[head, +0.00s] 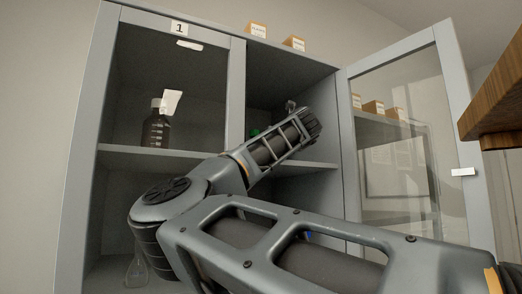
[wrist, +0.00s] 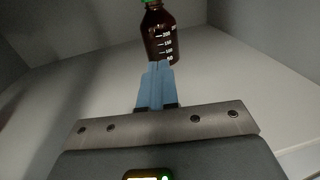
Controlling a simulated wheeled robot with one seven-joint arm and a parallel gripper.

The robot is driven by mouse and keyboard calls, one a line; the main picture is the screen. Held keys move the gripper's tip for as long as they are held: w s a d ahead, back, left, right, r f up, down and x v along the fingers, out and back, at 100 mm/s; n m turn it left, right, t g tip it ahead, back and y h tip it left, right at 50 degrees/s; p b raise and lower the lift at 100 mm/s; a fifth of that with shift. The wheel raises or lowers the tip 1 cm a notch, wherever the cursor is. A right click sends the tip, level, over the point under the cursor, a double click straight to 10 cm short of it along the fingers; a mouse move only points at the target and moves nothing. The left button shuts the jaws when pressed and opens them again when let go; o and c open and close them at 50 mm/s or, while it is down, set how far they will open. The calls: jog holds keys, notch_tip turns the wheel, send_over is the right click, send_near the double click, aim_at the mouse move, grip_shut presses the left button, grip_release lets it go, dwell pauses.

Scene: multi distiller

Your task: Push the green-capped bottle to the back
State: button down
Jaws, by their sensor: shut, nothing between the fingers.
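The green-capped bottle (wrist: 159,34) is brown glass with white volume marks and stands upright on a cabinet shelf in the wrist view. Its cap is cut by the top edge there. In the head view only a bit of its green cap (head: 254,133) shows beside my arm, which hides the rest. My gripper (wrist: 158,68) is shut and empty, its blue fingertips pointing at the bottle's lower part. The tips overlap the bottle's base in the picture; I cannot tell whether they touch it. In the head view the fingers are hidden behind my wrist.
The grey cabinet's right door (head: 408,140) stands open; its left glass door (head: 175,85) is closed. Another brown bottle (head: 156,127) stands behind the left glass. A flask (head: 136,270) sits below. Small boxes (head: 257,30) stand on top. A wooden edge (head: 492,100) juts in at right.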

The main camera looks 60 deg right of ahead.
jog(key=p+x, duration=0.2)
jog(key=x, duration=0.7)
jog(key=shift+w+d, duration=0.1)
